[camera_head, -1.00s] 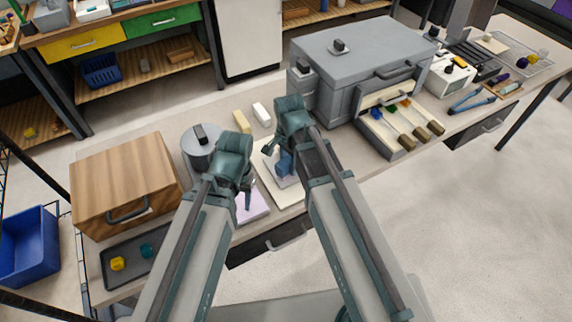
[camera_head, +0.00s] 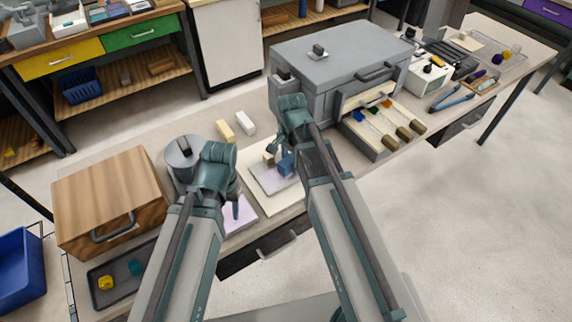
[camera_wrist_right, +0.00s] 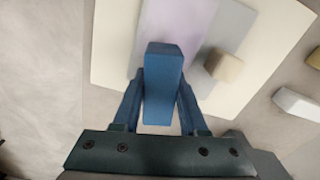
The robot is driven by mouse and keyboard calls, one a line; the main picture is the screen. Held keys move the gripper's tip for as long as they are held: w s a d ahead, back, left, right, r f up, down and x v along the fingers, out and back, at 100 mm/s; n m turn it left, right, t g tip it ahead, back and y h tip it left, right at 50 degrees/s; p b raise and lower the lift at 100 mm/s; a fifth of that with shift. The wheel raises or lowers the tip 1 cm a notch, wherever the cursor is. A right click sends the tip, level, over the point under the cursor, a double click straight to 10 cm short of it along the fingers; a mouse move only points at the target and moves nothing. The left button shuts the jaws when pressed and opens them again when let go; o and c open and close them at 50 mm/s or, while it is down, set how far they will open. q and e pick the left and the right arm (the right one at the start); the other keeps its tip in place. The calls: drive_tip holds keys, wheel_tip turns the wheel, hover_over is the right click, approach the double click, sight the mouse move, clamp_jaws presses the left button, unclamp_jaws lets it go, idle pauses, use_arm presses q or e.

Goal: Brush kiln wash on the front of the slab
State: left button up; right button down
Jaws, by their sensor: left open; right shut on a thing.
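The slab (camera_head: 272,181) lies flat on a cream board (camera_head: 293,198) in the head view. In the right wrist view the slab's left part (camera_wrist_right: 190,22) is pale lavender and its right part (camera_wrist_right: 236,40) is grey. A small tan block (camera_head: 269,160) sits on the slab; it also shows in the wrist view (camera_wrist_right: 224,65). My right gripper (camera_wrist_right: 162,98) is shut on a blue block-shaped piece (camera_wrist_right: 164,62) over the slab. Whether this piece touches the slab is unclear. My left gripper (camera_head: 234,192) is open and empty, above a lavender sheet (camera_head: 241,214).
A grey canister (camera_head: 181,160) and a wooden box (camera_head: 110,200) stand at left. Yellow (camera_head: 225,131) and white (camera_head: 245,123) blocks lie behind the slab. A grey kiln-like box (camera_head: 335,65) and a tray of brushes (camera_head: 362,135) stand at right.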

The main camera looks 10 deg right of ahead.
sight(265, 187)
drive_tip(key=shift+w+d, duration=0.2)
drive_tip(key=shift+d, duration=0.3)
drive_tip(key=shift+w+d, duration=0.15)
drive_tip(key=shift+d, duration=0.35)
drive_tip(key=shift+s+d, duration=0.2)
drive_tip(key=shift+s, duration=0.3)
drive_tip(key=shift+s+a, duration=0.25)
drive_tip(key=shift+a, duration=0.4)
drive_tip(key=shift+s+a, duration=0.2)
drive_tip(key=shift+a, duration=0.5)
drive_tip(key=shift+s+a, duration=0.25)
drive_tip(key=shift+a, duration=0.4)
drive_tip(key=shift+a, duration=0.1)
drive_tip(key=shift+s+a, duration=0.35)
drive_tip(key=shift+a, duration=0.55)
drive_tip(key=shift+s+a, duration=0.3)
drive_tip(key=shift+a, duration=0.55)
drive_tip(key=shift+a, duration=0.1)
drive_tip(key=shift+s+a, duration=0.35)
drive_tip(key=shift+a, duration=0.55)
drive_tip(key=shift+s+a, duration=0.35)
drive_tip(key=shift+a, duration=0.55)
